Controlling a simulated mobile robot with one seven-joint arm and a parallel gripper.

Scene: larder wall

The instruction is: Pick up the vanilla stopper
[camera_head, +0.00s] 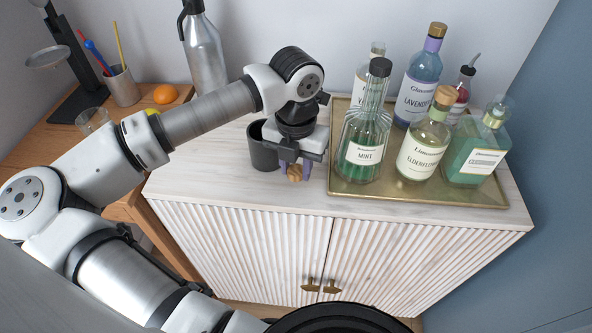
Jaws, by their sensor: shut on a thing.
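My gripper (295,171) is over the left part of the cabinet top, pointing down. Its purple fingers are shut on a small light-brown stopper (295,174), which shows between the fingertips. Whether it touches the top or hangs just above it, I cannot tell. A clear bottle (377,50) with a label starting with V stands at the back of the tray, partly hidden behind the mint bottle; I see no stopper in its neck.
A brass tray (430,195) holds the mint (362,155), elderflower (422,150), lavender (420,85) and other bottles, right of my gripper. A dark cup (262,150) stands close to its left. The front of the cabinet top is clear.

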